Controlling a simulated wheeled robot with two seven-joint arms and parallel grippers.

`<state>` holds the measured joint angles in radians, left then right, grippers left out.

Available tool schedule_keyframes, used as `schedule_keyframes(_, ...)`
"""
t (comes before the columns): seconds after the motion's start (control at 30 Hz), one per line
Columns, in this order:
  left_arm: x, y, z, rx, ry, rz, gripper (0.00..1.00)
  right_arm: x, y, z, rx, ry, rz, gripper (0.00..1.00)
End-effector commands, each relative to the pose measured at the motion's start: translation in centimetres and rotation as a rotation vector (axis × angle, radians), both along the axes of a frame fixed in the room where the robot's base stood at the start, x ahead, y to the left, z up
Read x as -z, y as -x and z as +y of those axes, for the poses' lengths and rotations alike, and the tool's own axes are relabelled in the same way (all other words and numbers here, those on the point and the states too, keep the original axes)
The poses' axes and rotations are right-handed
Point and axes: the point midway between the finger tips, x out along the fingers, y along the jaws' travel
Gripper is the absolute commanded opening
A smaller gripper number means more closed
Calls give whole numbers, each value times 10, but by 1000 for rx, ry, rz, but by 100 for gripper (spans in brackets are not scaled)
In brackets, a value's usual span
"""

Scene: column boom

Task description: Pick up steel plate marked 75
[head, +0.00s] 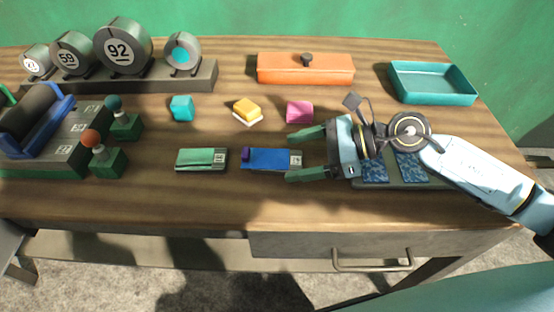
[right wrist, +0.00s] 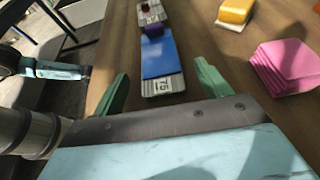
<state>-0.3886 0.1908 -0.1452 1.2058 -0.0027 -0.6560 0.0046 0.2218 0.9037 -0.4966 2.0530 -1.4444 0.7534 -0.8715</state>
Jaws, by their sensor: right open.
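The plate marked 75 (head: 268,158) lies flat on the table in the head view, with a blue top, a purple piece at its left end and a pale label at its right end. In the right wrist view the plate (right wrist: 158,57) shows the number 75 on its near end. My right gripper (head: 293,157) is open and empty, its two green fingers on either side of the label end. In the right wrist view the fingers (right wrist: 160,74) stand apart from the plate's sides. My left gripper is out of view.
A green plate (head: 201,159) lies just left. A pink block (head: 299,112), yellow block (head: 247,109) and teal block (head: 181,108) stand behind. A dark mat with blue patterned pads (head: 375,172) lies under my right arm. An orange box (head: 305,69) and teal tray (head: 432,83) are farther back.

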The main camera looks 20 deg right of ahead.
Motion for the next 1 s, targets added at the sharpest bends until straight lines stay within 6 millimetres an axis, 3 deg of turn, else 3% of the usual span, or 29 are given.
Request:
schedule_keyframes(0.2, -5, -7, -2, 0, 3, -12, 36, 9, -7, 21, 1, -1, -2, 76)
schedule_keyframes(0.43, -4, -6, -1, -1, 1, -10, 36, 10, -8, 22, 1, 0, -1, 76)
schedule_keyframes(1.0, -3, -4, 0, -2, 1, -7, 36, 8, -8, 22, 1, -3, -5, 7)
